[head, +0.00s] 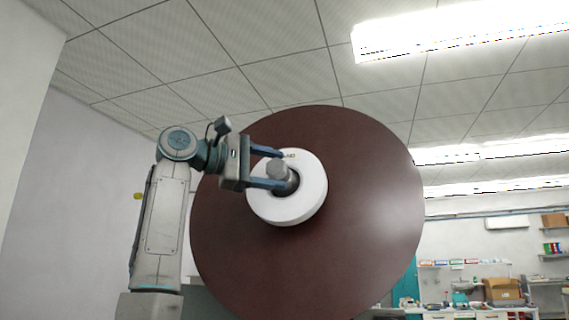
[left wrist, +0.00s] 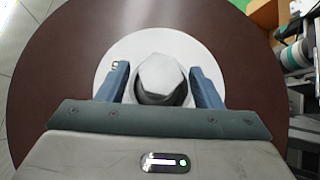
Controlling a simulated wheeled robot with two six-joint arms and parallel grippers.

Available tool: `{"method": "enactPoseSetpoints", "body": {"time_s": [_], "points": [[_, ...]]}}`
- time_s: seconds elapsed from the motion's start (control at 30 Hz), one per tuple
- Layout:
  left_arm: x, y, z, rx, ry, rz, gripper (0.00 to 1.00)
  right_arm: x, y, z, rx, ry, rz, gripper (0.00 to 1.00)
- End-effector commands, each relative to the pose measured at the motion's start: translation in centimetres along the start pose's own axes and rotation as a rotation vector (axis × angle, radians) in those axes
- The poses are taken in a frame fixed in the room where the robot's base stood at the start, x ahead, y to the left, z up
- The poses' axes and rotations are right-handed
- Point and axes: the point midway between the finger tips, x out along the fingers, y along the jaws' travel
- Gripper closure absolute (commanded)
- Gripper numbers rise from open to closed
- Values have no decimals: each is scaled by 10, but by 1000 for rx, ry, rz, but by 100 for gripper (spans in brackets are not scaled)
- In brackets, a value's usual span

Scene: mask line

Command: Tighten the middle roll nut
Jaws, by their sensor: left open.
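The roll nut (head: 278,168) is a grey hex-shaped knob at the centre of a white hub (head: 314,193) on a large dark red-brown disc (head: 375,205). My left gripper (head: 281,169) is open, with one blue finger above the nut and one below it in the head view. In the left wrist view, the nut (left wrist: 161,79) stands between the two blue fingers, with small gaps on both sides. The white hub (left wrist: 150,43) lies behind it. My right gripper is not in view.
The disc fills the middle of the head view. Shelves and a workbench (head: 470,313) with boxes (head: 503,290) stand far back at the right. A white wall is at the left. Shelving also shows at the right of the left wrist view.

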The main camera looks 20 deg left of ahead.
Motion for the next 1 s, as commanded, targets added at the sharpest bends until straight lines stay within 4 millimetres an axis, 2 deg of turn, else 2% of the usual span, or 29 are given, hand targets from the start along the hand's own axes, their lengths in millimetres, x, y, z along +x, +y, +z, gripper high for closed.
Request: {"method": "enactPoseSetpoints", "body": {"time_s": [0.03,0.2,0.57,0.7,0.8,1.0], "points": [[9,3,1,0,-2,-1,41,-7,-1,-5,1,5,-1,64],[26,1,1,2,0,0,41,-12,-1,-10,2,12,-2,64],[30,0,0,2,0,1,41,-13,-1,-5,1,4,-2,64],[30,0,0,2,0,1,68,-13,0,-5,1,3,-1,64],[30,0,0,2,0,1,85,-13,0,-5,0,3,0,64],[30,0,0,7,0,-6,85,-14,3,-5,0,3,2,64]]}}
